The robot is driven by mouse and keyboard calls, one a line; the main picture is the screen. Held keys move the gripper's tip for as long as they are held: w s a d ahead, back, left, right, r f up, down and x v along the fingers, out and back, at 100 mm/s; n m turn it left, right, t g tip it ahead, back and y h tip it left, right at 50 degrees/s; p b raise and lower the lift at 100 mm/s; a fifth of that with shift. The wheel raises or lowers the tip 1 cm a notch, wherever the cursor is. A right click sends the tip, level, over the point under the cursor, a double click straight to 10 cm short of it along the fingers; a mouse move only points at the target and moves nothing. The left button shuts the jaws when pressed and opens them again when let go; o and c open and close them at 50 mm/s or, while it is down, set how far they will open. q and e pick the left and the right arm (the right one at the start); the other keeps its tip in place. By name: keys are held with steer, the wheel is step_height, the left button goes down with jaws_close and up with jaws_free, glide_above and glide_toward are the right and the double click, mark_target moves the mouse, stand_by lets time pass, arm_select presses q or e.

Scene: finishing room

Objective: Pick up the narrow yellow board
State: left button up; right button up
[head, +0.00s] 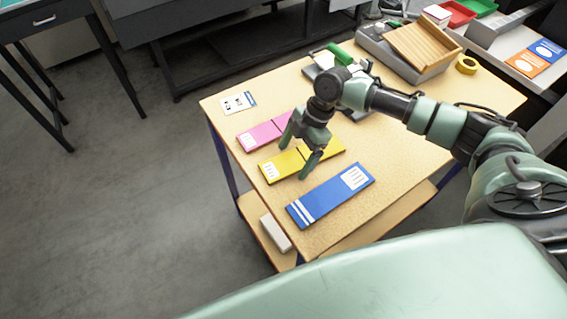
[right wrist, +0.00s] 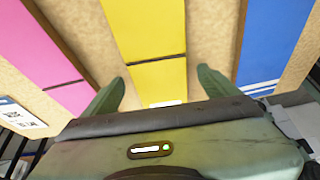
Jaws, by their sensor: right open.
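The narrow yellow board (head: 281,164) lies flat on the wooden worktable between a pink board and a blue board. It has a white label at its left end and a dark line across it. My right gripper (head: 299,147) is over it, pointing down, open and empty. In the right wrist view the yellow board (right wrist: 150,30) runs between the two fingers (right wrist: 160,92), one on each side of it. I cannot tell how far the fingertips are above the table. The gripper hides part of the board. My left gripper is not in view.
The pink board (head: 258,136) and the wider blue board (head: 328,197) lie close on either side. A white card (head: 238,103) lies at the table's left corner (head: 212,106).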

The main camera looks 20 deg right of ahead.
steer(key=shift+r, duration=0.1)
steer(key=c, duration=1.5)
